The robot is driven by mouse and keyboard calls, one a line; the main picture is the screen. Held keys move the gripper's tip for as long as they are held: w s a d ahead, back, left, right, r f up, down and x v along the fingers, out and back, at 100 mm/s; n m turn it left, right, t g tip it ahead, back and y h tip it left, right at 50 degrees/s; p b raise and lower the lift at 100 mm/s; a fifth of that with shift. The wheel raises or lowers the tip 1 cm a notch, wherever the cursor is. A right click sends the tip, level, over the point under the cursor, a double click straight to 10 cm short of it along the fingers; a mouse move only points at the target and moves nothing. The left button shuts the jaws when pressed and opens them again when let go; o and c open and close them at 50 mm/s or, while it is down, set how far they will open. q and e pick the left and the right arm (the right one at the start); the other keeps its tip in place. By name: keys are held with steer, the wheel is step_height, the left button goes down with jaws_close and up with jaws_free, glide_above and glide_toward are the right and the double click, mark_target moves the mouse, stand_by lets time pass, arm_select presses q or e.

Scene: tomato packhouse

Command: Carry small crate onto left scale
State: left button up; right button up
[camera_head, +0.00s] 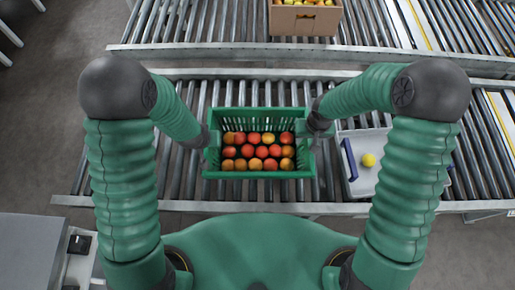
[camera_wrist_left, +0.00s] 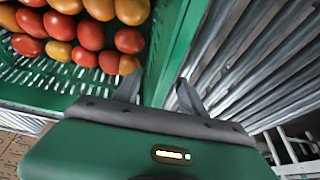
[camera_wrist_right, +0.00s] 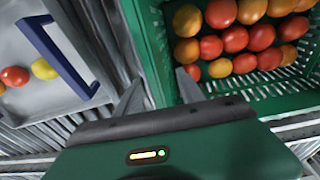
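The small green crate (camera_head: 259,114) holds rows of red and orange tomatoes and stands level over the roller conveyor. My left gripper (camera_head: 210,143) is at its left wall, my right gripper (camera_head: 314,132) at its right wall. In the left wrist view, the fingers (camera_wrist_left: 160,82) have the crate's green wall (camera_wrist_left: 172,45) between them. In the right wrist view, the fingers (camera_wrist_right: 158,80) likewise sit either side of a wall (camera_wrist_right: 148,42). Whether they press on the walls is unclear. A grey flat-topped unit (camera_head: 30,250) at lower left may be the left scale; it is only partly in view.
A grey tray (camera_head: 360,187) with a blue handle (camera_head: 349,160) and a yellow tomato (camera_head: 369,160) stands close right of the crate. A cardboard box (camera_head: 304,20) of fruit is on the far conveyor. The rollers left of the crate (camera_head: 105,160) are clear.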

arm_select(q)
steer(key=shift+d, duration=0.35)
steer(key=c, duration=0.7)
arm_select(e)
steer(key=shift+d, duration=0.35)
steer(key=c, duration=0.7)
arm_select(q)
steer(key=shift+c, duration=1.3)
arm_select(e)
jaws_close()
arm_select(q)
steer(key=shift+a, duration=0.2)
jaws_close()
arm_select(e)
steer(key=shift+a, duration=0.2)
arm_select(q)
steer(key=shift+r, duration=0.1)
